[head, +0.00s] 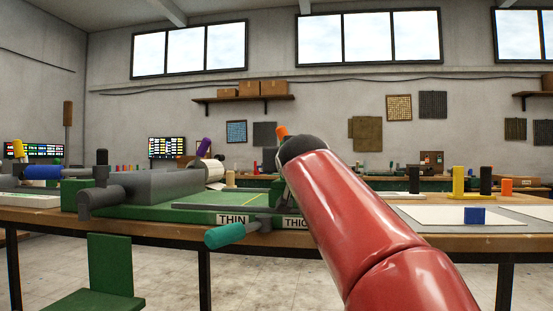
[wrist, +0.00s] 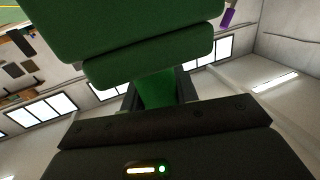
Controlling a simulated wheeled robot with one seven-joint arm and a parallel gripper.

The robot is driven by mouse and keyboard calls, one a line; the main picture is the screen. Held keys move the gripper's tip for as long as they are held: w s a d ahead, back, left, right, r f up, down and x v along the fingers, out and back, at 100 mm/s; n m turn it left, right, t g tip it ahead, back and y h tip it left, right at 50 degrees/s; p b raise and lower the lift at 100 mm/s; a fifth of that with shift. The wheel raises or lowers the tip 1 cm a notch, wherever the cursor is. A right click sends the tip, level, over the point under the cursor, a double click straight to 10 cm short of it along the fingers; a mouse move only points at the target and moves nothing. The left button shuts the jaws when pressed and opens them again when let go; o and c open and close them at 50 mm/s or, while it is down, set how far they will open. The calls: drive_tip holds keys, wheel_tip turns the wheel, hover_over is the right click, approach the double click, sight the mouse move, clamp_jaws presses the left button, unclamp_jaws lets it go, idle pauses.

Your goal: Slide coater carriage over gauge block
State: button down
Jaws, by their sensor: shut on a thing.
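In the wrist view, my gripper (wrist: 157,93) has its two dark fingers on either side of a green neck below a wide green block (wrist: 145,40). It is shut on this green part, which may be the coater carriage; the block fills the top of the view and hides what lies beyond. In the head view, my red arm hides the gripper and whatever it holds. The green coating bench (head: 130,212) carries THIN (head: 232,219) and THICK labels at its front edge, the second partly covered by my arm. I cannot make out the gauge block for certain.
A teal-handled lever (head: 225,235) sticks out from the bench front. A blue block (head: 474,215) stands on a white sheet (head: 420,214) at right, with yellow (head: 458,181) and black posts (head: 486,180) behind. A green chair (head: 110,264) stands lower left.

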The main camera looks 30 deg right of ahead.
drive_tip(key=c, duration=1.1)
unclamp_jaws()
drive_tip(key=shift+o, duration=0.2)
drive_tip(key=b+v, duration=0.2)
drive_tip(key=v, duration=0.5)
drive_tip(key=shift+s+a+b, duration=0.15)
drive_tip(key=shift+s+b, duration=0.25)
